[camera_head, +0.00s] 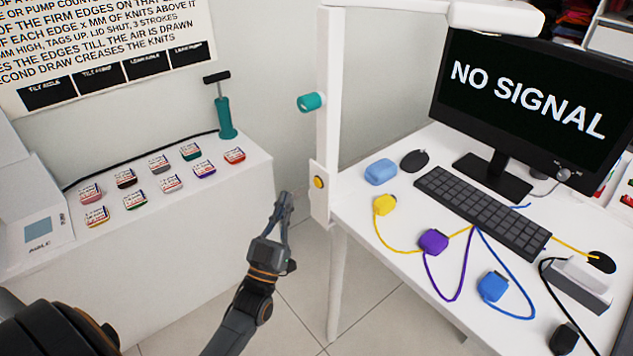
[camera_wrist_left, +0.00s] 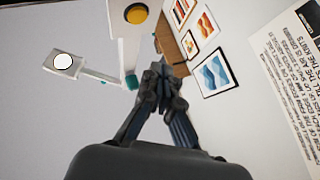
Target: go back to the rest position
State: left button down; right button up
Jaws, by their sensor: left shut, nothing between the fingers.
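My left gripper (camera_head: 284,204) is in the gap between the white counter and the white desk in the head view. Its fingers are shut with nothing between them, and it touches nothing that I can see. In the left wrist view the closed fingertips (camera_wrist_left: 159,72) point toward the white post and some framed pictures (camera_wrist_left: 211,73). My right gripper does not show in either view.
The white counter (camera_head: 190,235) on the left bears several small labelled packs and a teal hand pump (camera_head: 224,115). A white post (camera_head: 326,120) with a yellow button (camera_head: 318,182) stands near the gripper. The desk (camera_head: 400,270) holds a monitor (camera_head: 530,95), keyboard (camera_head: 483,211) and coloured cables.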

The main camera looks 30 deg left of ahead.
pick_arm(q)
jog(key=shift+f, duration=0.1)
dwell(0.5)
jog(key=d+f+m+g+h, duration=0.3)
jog(key=f+g, duration=0.4)
jog(key=f, duration=1.6)
jog(key=s+d+f+g, duration=0.2)
jog(key=s+f+g, duration=0.15)
jog(key=f, duration=0.45)
jog(key=s+d+f+g, duration=0.2)
jog(key=s+f, duration=0.3)
jog(key=f, duration=0.4)
jog(key=s+f+g, duration=0.3)
jog(key=s+f, duration=0.3)
jog(key=s, duration=0.5)
jog(key=s+d+f+g, duration=0.1)
jog(key=s+f+g, duration=0.3)
jog(key=s, duration=0.7)
jog(key=s+d+f+m+g, duration=0.1)
jog(key=s+f+g, duration=0.3)
jog(key=s+f, duration=0.4)
jog(key=s, duration=0.3)
jog(key=shift+s+f+h, duration=0.2)
jog(key=shift+f+h, duration=0.05)
jog(key=shift+h, duration=0.05)
jog(key=shift+d+g, duration=0.1)
jog(key=shift+g, duration=0.15)
